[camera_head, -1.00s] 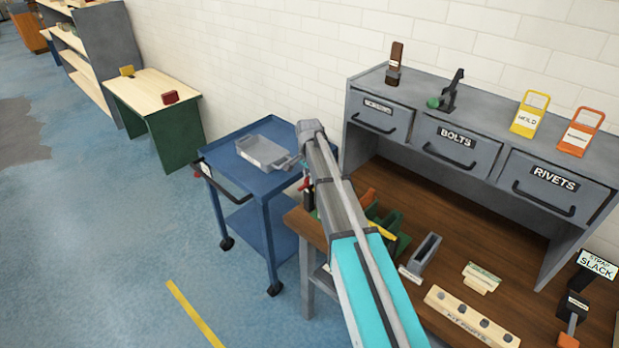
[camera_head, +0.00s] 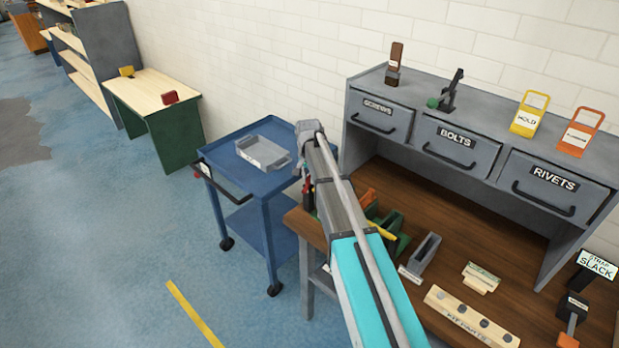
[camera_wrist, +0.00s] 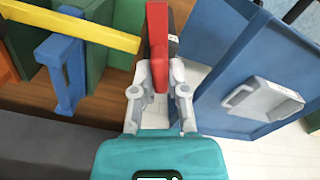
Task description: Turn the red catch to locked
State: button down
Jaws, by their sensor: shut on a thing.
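The red catch (camera_wrist: 157,35) is a long red bar in the upper middle of the wrist view. A dark block with a small white label (camera_wrist: 174,40) is beside it. My gripper (camera_wrist: 159,88) is shut on the near end of the red catch, one finger on each side. I cannot read the label or tell which position the catch is in. In the head view my gripper (camera_head: 303,168) is at the left end of the workbench (camera_head: 440,212), and my arm hides most of the catch.
A blue cart (camera_head: 229,179) with a grey tray (camera_head: 262,153) stands just left of the bench. A yellow bar (camera_wrist: 70,26), a blue part (camera_wrist: 61,75) and green pieces are close to my gripper's left. Grey drawers (camera_head: 456,140) stand at the bench's back.

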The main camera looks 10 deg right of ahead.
jog(key=n, duration=0.6)
jog(key=shift+w+n, duration=0.1)
jog(key=shift+n, duration=0.2)
jog(key=n, duration=0.6)
jog(key=shift+n, duration=0.4)
jog(key=c, duration=0.6)
grip_release()
jog(key=shift+c, duration=0.2)
jog(key=shift+r, duration=0.1)
